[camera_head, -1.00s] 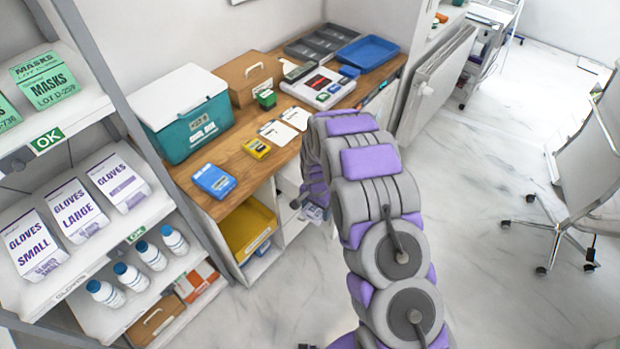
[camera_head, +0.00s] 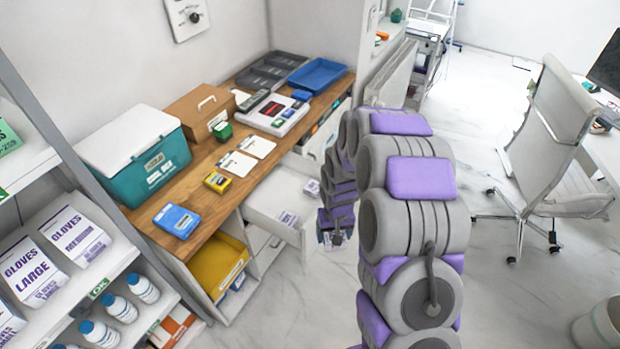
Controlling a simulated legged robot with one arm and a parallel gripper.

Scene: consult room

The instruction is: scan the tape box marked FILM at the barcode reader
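My gripper (camera_head: 335,242) hangs at the end of my arm, just right of an open white drawer (camera_head: 268,203) under the wooden counter. It is small and partly merged with the arm; I cannot tell whether its fingers are open or shut, or hold anything. Small white boxes with purple print lie in the drawer, one at the front (camera_head: 288,218) and one at the right (camera_head: 311,188). Their words are too small to read, so I cannot tell which box is marked FILM. A dark handheld-looking device (camera_head: 252,101) on the counter may be the barcode reader.
The wooden counter (camera_head: 206,153) carries a blue box (camera_head: 177,221), a yellow box (camera_head: 217,182), white cards (camera_head: 237,163), a teal cooler (camera_head: 157,170), and a blue tray (camera_head: 317,73). A glove shelf stands left, an office chair (camera_head: 550,145) right. Floor between is clear.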

